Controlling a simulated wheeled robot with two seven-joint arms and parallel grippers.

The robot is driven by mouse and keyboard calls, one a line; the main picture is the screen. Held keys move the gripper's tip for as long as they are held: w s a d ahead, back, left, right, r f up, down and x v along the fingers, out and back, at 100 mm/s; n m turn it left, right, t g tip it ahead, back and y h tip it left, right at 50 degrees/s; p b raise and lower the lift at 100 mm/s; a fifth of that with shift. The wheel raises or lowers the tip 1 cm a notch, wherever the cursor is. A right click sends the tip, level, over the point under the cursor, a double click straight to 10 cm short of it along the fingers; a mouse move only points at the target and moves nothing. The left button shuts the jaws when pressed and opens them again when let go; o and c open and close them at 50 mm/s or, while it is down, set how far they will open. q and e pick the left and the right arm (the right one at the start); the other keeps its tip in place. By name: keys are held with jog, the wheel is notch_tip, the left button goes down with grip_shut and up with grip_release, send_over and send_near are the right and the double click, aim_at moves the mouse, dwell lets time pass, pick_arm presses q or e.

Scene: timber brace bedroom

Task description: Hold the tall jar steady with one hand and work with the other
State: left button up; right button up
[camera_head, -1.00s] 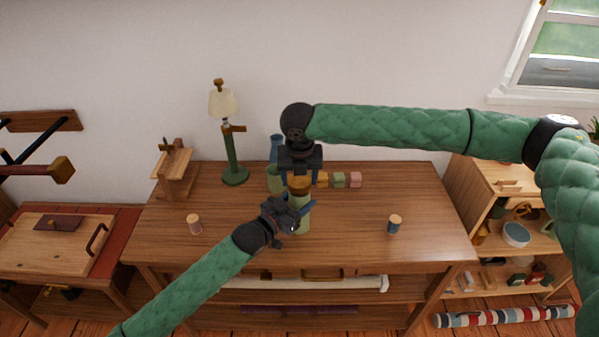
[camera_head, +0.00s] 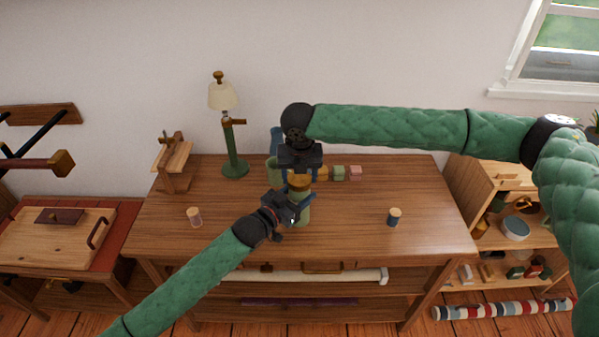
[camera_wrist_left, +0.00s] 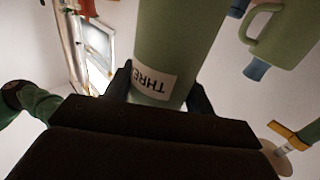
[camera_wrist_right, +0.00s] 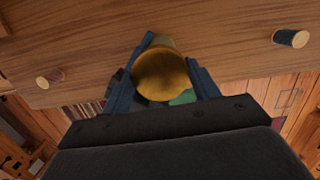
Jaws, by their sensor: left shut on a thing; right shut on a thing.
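The tall jar (camera_head: 304,214) is green with a yellow-brown lid (camera_head: 299,183) and stands upright near the middle of the wooden table. In the left wrist view, the jar (camera_wrist_left: 176,40) shows a white label reading "THRE", the rest cut off. My left gripper (camera_head: 293,208) comes from the front left and is shut on the jar's body. My right gripper (camera_head: 299,172) reaches down from above and is shut on the lid. In the right wrist view, the round lid (camera_wrist_right: 160,75) sits between the fingers. The grippers hide part of the jar. I cannot tell whether the lid is loose.
A green mug (camera_head: 272,170) and a blue item (camera_head: 276,137) stand close behind the jar. A lamp (camera_head: 233,160) stands back left.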

jog(key=shift+f, duration=0.55)
dwell(0.6)
